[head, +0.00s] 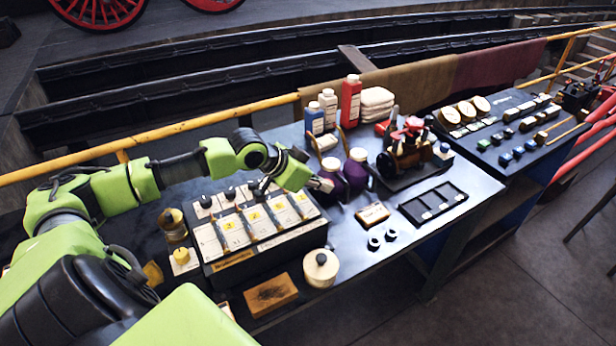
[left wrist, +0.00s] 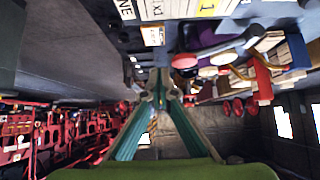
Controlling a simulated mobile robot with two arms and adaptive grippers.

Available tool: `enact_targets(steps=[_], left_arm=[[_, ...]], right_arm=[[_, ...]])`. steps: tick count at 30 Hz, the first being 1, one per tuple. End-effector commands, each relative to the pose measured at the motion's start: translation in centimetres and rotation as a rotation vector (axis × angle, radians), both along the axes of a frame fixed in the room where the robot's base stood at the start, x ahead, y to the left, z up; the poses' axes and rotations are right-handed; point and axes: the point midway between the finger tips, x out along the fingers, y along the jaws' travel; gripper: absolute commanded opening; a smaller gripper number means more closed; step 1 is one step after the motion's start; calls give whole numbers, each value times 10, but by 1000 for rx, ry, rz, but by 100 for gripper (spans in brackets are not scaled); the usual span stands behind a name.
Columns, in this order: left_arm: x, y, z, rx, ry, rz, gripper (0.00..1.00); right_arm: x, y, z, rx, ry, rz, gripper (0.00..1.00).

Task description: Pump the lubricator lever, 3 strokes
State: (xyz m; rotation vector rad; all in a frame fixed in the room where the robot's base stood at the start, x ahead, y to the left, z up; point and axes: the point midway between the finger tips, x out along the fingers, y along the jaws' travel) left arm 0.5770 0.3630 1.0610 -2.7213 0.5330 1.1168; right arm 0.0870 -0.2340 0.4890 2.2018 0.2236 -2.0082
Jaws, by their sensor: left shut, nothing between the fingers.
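A small brass and red machine (head: 401,158) with an upright handle (head: 393,120) stands on a dark plate in the middle of the bench. I take it for the lubricator, but cannot be sure. My left gripper (head: 325,185) reaches over the right end of a dark box of numbered cards (head: 235,262), beside the purple-bodied bottles. Its fingers look shut and empty, to the left of the machine and apart from it. In the left wrist view the fingers (left wrist: 158,82) come together at their tips with nothing seen between them. My right gripper is not in view.
Behind are a red bottle (head: 350,101) and folded cloths (head: 376,103). A dark slotted tray (head: 433,203), a cream round pot (head: 320,268) and a brown block (head: 270,295) lie in front.

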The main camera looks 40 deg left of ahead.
Motion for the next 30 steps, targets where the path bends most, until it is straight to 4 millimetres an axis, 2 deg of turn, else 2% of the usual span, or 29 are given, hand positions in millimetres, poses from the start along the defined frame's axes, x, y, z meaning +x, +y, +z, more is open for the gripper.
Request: enact_targets(steps=[1, 13, 21, 30], left_arm=[[-8, 0, 0, 5, 3, -3, 0], [-42, 2, 33, 6, 2, -2, 0], [-54, 4, 46, 5, -1, -2, 0], [-59, 3, 52, -1, -2, 1, 0]], right_arm=[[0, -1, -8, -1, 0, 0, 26], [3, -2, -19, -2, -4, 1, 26], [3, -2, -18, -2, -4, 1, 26], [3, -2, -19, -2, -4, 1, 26]])
